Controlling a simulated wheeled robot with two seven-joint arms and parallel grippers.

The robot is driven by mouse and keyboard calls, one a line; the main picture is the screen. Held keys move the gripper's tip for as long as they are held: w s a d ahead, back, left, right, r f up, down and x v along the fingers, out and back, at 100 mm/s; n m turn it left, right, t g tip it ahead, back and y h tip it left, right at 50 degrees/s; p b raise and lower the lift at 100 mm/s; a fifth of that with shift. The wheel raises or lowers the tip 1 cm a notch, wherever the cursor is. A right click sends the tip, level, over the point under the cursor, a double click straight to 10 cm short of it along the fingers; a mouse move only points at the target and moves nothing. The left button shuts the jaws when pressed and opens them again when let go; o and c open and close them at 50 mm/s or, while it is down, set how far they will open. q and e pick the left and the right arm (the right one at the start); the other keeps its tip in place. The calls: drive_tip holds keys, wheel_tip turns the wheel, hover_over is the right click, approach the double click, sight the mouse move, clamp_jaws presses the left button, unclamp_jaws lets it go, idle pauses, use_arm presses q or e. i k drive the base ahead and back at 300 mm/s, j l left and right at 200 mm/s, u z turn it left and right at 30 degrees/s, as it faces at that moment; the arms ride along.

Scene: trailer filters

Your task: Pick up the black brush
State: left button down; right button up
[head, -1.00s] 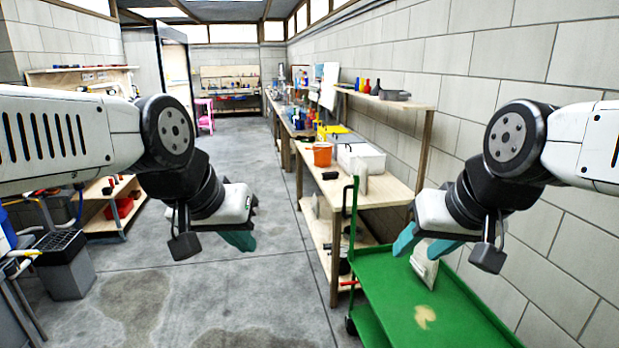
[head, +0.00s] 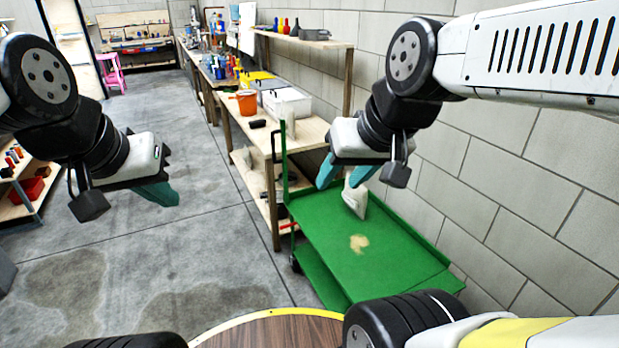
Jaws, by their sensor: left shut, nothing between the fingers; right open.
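A small dark object (head: 258,123) lies on the near end of the wooden workbench, in front of the orange bucket. It may be the black brush, but it is too small to tell. My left gripper (head: 160,193) is shut and empty in the air over the floor, well apart from the bench. My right gripper (head: 343,176) is open with teal fingers, above the far part of the green cart (head: 400,262). A pale upright object (head: 355,196) shows just below the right gripper, on the cart. I cannot tell if they touch.
The wooden workbench (head: 308,134) holds the orange bucket (head: 246,102) and a white box (head: 287,103). A tan patch (head: 358,243) lies on the cart. A block wall (head: 510,190) closes the right side.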

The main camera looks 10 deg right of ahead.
sight(260, 123)
drive_tip(key=i+j+u, duration=0.15)
drive_tip(key=i+j, duration=0.2)
drive_tip(key=i+j+u, duration=0.15)
drive_tip(key=i+j, duration=0.15)
drive_tip(key=i, duration=0.3)
drive_tip(key=i+j+u, duration=0.15)
drive_tip(key=i, duration=0.3)
drive_tip(key=i+j+u, duration=0.15)
drive_tip(key=i, duration=0.35)
drive_tip(key=i+z, duration=0.2)
drive_tip(key=i, duration=0.4)
drive_tip(key=i+j+z, duration=0.25)
drive_tip(key=i, duration=0.35)
drive_tip(key=i+l+z, duration=0.15)
drive_tip(key=i+z, duration=0.2)
drive_tip(key=i+l+z, duration=0.1)
drive_tip(key=z, duration=0.25)
drive_tip(key=i+z, duration=0.45)
drive_tip(key=i, duration=0.15)
